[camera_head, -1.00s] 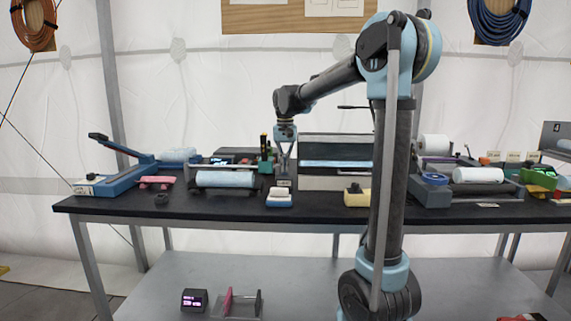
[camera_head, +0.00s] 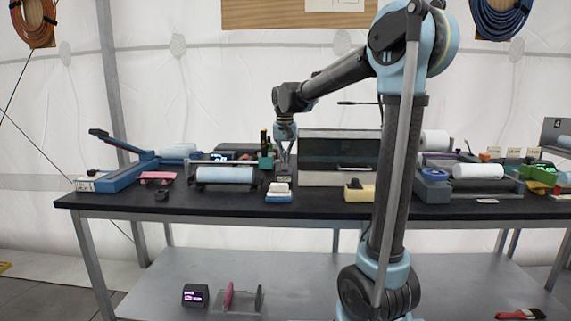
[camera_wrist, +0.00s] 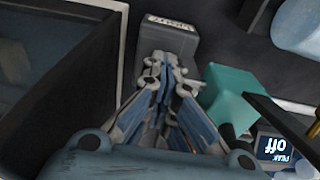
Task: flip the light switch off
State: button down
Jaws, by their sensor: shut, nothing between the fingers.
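A small grey box (camera_wrist: 172,40) with a pale label, apparently the light switch, lies just beyond my fingertips in the wrist view. In the head view it shows (camera_head: 284,179) in front of the wide cabinet's left end. My gripper (camera_wrist: 160,66) is shut and empty, pointing down at this box. It also shows in the head view (camera_head: 286,170). The fingers cover part of the box, so I cannot tell whether they touch it, and the rocker is hidden. The wide cabinet (camera_head: 340,181) has a dark window.
The cabinet wall (camera_wrist: 100,80) stands close left. A white-and-blue block (camera_head: 278,193) and a yellow block (camera_head: 359,193) lie toward the black table's (camera_head: 320,208) front.

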jog(key=shift+s+f, duration=0.35)
jog(key=shift+s, duration=0.75)
